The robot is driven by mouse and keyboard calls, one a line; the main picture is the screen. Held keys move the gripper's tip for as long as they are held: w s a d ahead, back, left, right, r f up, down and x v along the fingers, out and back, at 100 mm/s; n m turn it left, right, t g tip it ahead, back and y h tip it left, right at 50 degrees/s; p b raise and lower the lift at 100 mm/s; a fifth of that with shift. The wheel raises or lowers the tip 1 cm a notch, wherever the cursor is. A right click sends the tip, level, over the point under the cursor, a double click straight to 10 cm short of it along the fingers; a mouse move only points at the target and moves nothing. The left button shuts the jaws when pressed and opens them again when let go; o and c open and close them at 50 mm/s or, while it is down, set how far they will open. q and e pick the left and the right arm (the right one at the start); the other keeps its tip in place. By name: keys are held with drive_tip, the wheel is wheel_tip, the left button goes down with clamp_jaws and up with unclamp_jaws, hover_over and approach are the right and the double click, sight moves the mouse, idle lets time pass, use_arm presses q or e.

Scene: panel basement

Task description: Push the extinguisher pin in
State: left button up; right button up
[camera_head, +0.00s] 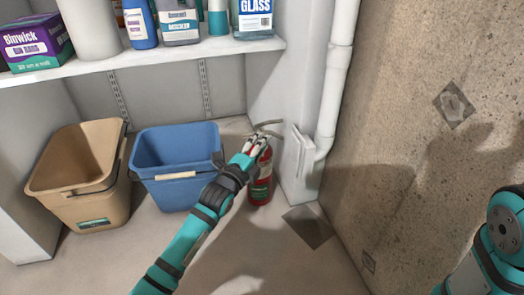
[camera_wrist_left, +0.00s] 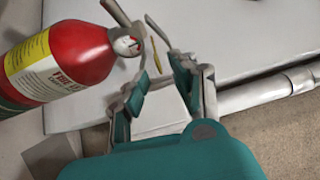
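The red fire extinguisher (camera_head: 262,184) stands on the floor beside the blue bucket, partly hidden by my left gripper. It also shows in the left wrist view (camera_wrist_left: 75,62), with its yellow and white label. Its metal handle (camera_head: 267,127) is at the top. A thin yellow piece that looks like the pin (camera_wrist_left: 155,55) shows close to the valve, just beyond and between my fingertips. My left gripper (camera_head: 258,145) is at the extinguisher's top. In the left wrist view its fingers (camera_wrist_left: 160,80) are apart with nothing held; contact with the pin cannot be told. My right gripper is out of view.
A blue bucket (camera_head: 176,150) and a tan bucket (camera_head: 85,160) stand left of the extinguisher. A white shelf (camera_head: 150,62) with bottles is above. A white pipe (camera_head: 335,80) and concrete wall (camera_head: 410,130) are to the right. The front floor is clear.

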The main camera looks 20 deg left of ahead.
use_arm(q)
drive_tip(key=shift+w+d, duration=0.1)
drive_tip(key=shift+w, duration=0.25)
clamp_jaws()
